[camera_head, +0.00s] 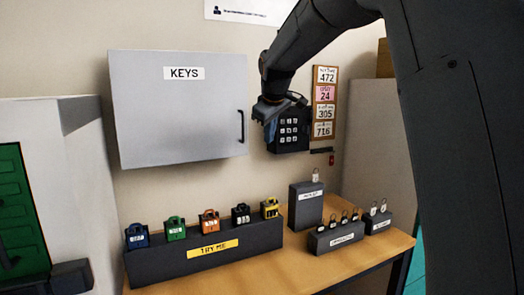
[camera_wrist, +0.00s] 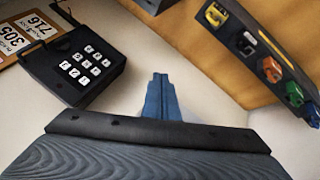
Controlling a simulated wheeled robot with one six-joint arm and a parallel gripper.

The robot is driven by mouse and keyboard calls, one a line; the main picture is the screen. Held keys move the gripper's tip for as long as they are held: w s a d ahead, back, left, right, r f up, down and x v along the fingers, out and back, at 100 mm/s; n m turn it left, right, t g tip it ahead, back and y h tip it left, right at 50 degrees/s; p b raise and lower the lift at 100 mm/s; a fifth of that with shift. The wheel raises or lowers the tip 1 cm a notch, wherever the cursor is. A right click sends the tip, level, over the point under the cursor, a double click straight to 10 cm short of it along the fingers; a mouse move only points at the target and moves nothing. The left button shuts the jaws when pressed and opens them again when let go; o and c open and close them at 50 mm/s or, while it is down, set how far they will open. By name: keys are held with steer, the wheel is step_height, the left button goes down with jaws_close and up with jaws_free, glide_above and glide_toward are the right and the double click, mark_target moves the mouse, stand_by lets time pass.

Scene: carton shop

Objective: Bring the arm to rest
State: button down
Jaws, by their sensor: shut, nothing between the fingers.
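My arm reaches in from the upper right in the head view, in front of the back wall. My gripper (camera_head: 268,125) is at its end, beside the left edge of the black keypad (camera_head: 291,131). In the wrist view my gripper's blue fingers (camera_wrist: 160,82) are together with nothing between them. The keypad also shows there (camera_wrist: 84,66), to the left of the fingers and apart from them in the picture. I cannot tell the gap in depth between gripper and keypad in the head view.
A grey KEYS cabinet (camera_head: 178,108) with a black handle hangs left of my gripper. A number board (camera_head: 325,102) hangs right of the keypad. Below, the wooden table (camera_head: 290,262) carries a TRY ME block (camera_head: 160,268) with several coloured padlocks and several grey padlock stands (camera_head: 306,209).

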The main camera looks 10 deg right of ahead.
steer(key=s+f+m+g, duration=0.3)
steer(key=s+f+m, duration=0.1)
steer(key=s+f, duration=1.1)
steer(key=s+d+f+m+g, duration=0.1)
steer(key=s+f+m+g, duration=0.2)
steer(key=s+f, duration=1.3)
steer(key=s, duration=0.6)
steer(key=shift+s+f+m+y, duration=0.2)
steer(key=shift+s+m+y, duration=0.2)
